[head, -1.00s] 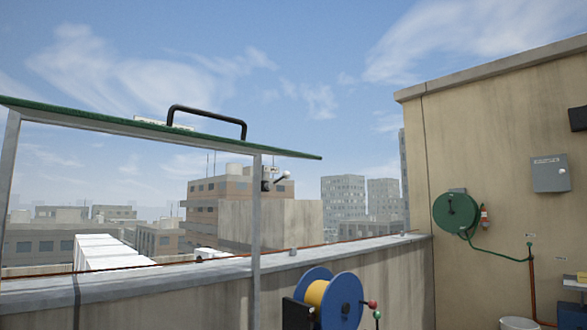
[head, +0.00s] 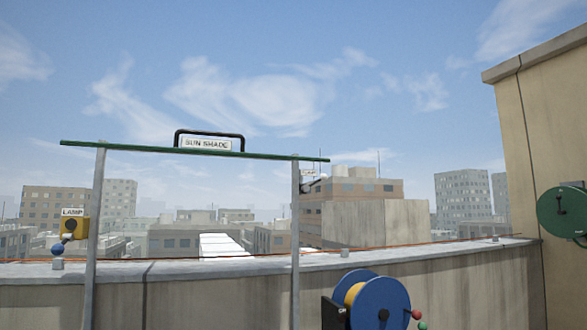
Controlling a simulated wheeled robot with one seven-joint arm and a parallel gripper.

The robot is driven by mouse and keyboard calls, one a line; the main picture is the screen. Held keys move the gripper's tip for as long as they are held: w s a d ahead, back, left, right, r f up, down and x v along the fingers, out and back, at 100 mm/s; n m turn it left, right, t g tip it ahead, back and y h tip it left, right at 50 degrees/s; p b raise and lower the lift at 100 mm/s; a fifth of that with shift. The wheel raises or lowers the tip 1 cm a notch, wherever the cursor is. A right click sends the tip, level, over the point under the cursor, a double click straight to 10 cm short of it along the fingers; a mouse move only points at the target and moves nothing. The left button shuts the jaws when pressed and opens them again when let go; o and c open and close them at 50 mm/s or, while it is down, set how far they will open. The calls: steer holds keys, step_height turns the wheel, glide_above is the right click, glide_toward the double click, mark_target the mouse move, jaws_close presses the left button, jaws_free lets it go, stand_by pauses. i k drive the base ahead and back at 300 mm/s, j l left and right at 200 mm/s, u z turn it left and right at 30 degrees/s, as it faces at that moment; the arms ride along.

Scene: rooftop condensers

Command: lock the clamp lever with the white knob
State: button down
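A small clamp lever (head: 312,183) sits on the right post of the sun shade frame, just below the green shade panel. It sticks out to the right of the post, with a pale knob at its far end. It is small here, and its exact angle is hard to tell. The green sun shade (head: 270,155) lies nearly level across two grey posts, with a black handle and a "SUN SHADE" label on top. My gripper is not in view.
A yellow lamp box (head: 74,229) with a blue-knobbed part below it is left of the frame. A blue reel (head: 385,305) with red and green knobs stands low right of centre. A parapet (head: 220,292) runs behind. A green hose reel (head: 565,212) hangs on the right wall.

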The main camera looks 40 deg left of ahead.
mark_target(324, 177)
steer(key=i+l+u, duration=0.2)
steer(key=u, duration=0.25)
steer(key=i+l+u, duration=0.2)
steer(key=u, duration=0.25)
steer(key=i+l+u, duration=0.1)
steer(key=l+u, duration=0.3)
steer(key=i+l+u, duration=0.1)
steer(key=l+u, duration=0.15)
steer(key=l, duration=0.35)
